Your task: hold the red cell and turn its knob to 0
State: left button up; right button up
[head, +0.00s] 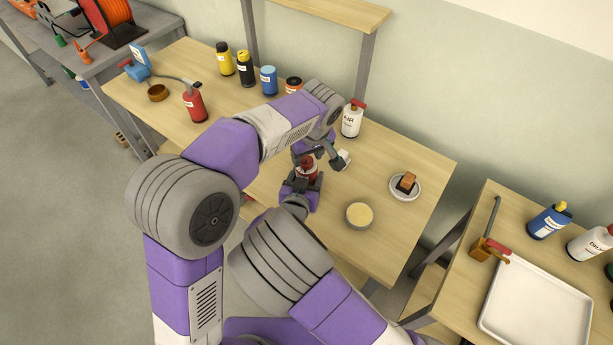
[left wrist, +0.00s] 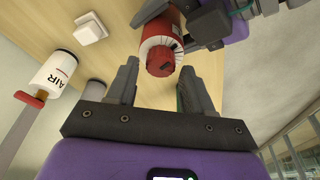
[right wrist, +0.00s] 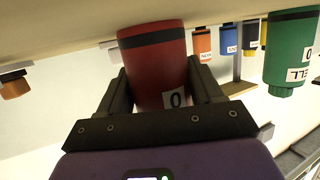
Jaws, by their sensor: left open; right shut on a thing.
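The red cell (head: 308,172) is clasped between the fingers of my right gripper (head: 303,182) over the front part of the table. In the right wrist view the red cell (right wrist: 158,68) has a black band and a white label with a 0. In the left wrist view its red knob (left wrist: 160,62) shows, with a white marked ring (left wrist: 160,38) around it. My left gripper (left wrist: 155,80) is open. The knob is in line with the gap between its fingertips, and I see no finger touching it. The dial's setting is too small to read.
A white block (head: 343,160) lies close by the grippers. The AIR bottle (head: 352,120) stands behind. A cream-topped round tin (head: 359,215) and a saucer (head: 405,193) with a brown block are to the right. A green cell (right wrist: 290,50) shows in the right wrist view.

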pick_arm(q)
jog(key=shift+f, duration=0.75)
jog(key=c, duration=0.6)
jog(key=m, duration=0.2)
jog(key=shift+a+m+h, duration=0.15)
jog(key=shift+m+h, duration=0.25)
jog(key=m, duration=0.3)
jog(key=shift+h, duration=0.4)
jog(key=o, duration=0.6)
